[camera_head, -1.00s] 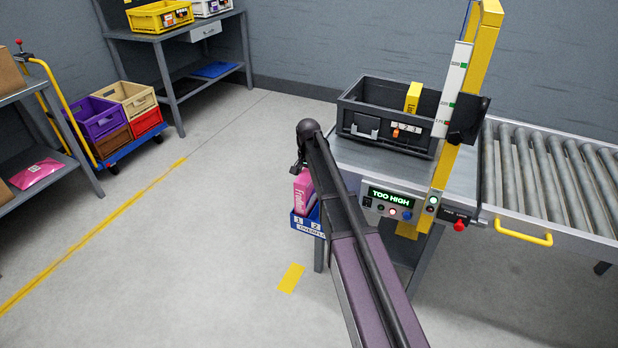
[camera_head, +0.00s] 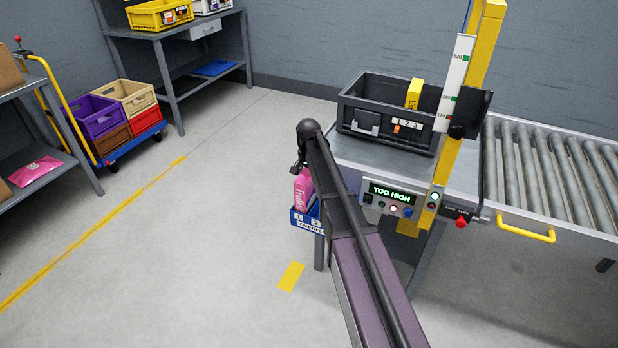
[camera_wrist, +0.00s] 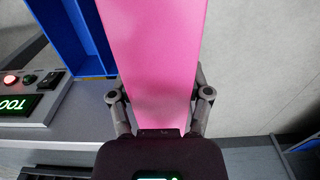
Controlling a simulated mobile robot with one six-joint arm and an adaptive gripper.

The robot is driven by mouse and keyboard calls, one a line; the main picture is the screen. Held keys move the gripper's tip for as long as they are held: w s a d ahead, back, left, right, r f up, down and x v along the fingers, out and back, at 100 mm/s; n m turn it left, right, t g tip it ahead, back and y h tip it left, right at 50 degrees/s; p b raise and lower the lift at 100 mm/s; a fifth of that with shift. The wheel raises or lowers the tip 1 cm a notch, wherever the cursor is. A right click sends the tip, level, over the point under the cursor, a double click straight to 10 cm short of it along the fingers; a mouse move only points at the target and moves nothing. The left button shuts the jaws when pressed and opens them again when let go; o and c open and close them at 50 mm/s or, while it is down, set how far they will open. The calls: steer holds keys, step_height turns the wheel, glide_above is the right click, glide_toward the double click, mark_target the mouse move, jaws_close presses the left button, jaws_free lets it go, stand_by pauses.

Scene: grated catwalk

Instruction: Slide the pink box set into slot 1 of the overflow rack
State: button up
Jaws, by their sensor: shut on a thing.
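The pink box set (camera_head: 304,190) is upright at the blue overflow rack (camera_head: 307,222), above or in the left part marked 1; how deep it sits is hidden. The wrist view shows the pink box set (camera_wrist: 152,60) between the two fingers of my gripper (camera_wrist: 160,95), which is shut on it. The blue rack (camera_wrist: 92,40) shows to the left of the box there.
A black crate (camera_head: 358,142) holding a yellow box (camera_head: 414,94) stands on the metal table beside the rack. A display (camera_head: 393,193) reads TOO HIGH. A yellow post (camera_head: 455,150) and a roller conveyor (camera_head: 550,165) lie right.

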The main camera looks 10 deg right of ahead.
steer(key=o, duration=1.4)
steer(key=shift+c, duration=0.2)
steer(key=shift+r, duration=0.1)
steer(key=shift+r+p, duration=3.95)
steer(key=shift+p, duration=0.05)
steer(key=s+r+n+p, duration=0.2)
steer(key=s+r+p, duration=0.1)
steer(key=s, duration=0.6)
steer(key=s+r+n+p, duration=0.2)
steer(key=s+r+p, duration=0.1)
steer(key=s, duration=0.7)
steer(key=s+r+n+p, duration=0.3)
steer(key=s+r+p, duration=0.1)
steer(key=s, duration=0.6)
steer(key=shift+d, duration=0.1)
